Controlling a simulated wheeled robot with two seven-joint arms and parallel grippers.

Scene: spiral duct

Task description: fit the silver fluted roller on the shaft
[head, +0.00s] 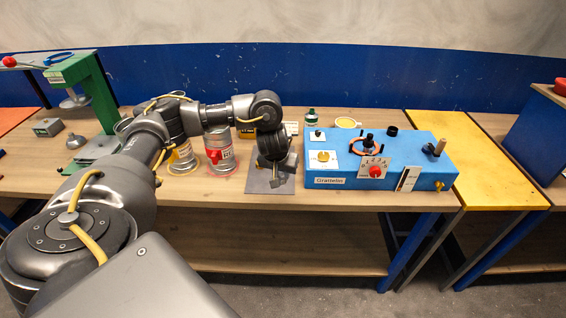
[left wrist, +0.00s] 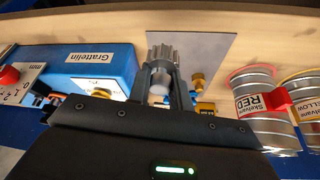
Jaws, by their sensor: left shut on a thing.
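The silver fluted roller (left wrist: 163,53) is between the fingers of my left gripper (left wrist: 165,90) in the left wrist view, its toothed end pointing away from the gripper. In the head view my left gripper (head: 277,172) is shut above the grey plate, left of the blue machine; the roller is hard to make out there. The blue machine (head: 335,172), labelled "Grattelin", carries an orange ring with a dark upright post (head: 369,140), and a silver upright pin (head: 440,147) at its right end. I cannot tell which of these is the shaft. My right gripper is not in view.
The grey plate (head: 258,185) lies on the wooden bench. Red (head: 219,155) and yellow (head: 182,160) labelled cans stand to its left. A green press (head: 93,90) stands farther left. A yellow tabletop (head: 480,170) is right of the machine.

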